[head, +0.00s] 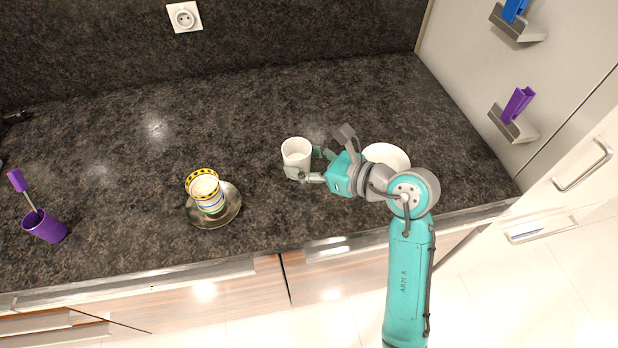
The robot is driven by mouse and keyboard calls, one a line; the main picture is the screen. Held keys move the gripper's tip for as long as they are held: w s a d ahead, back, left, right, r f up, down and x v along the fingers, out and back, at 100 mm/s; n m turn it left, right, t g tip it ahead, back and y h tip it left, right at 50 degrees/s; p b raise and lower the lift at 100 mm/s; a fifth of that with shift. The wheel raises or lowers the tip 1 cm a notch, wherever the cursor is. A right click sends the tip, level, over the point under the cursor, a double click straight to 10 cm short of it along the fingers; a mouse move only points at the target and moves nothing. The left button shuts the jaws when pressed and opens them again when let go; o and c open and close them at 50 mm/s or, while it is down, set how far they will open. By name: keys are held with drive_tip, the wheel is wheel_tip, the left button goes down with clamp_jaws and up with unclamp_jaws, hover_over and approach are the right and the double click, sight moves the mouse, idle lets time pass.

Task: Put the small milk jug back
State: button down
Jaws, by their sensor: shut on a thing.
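The small white milk jug (297,149) stands upright in the head view, near the middle of the dark stone counter. My gripper (301,166) is shut on it from the right, with the fingers on its near and right sides. I cannot tell whether the jug's base touches the counter or is slightly above it. A white round dish (386,153) lies to the right, partly hidden behind my arm.
A patterned yellow-rimmed cup (206,190) stands on a metallic saucer (231,208) left of the jug. A purple holder (46,227) with a brush is at far left. Wall holders (514,124) are at right. The back of the counter (230,115) is clear.

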drive_tip(key=shift+f, duration=2.85)
drive_tip(key=shift+f, duration=0.1)
drive_tip(key=shift+c, duration=1.5)
unclamp_jaws()
drive_tip(key=v, duration=1.2)
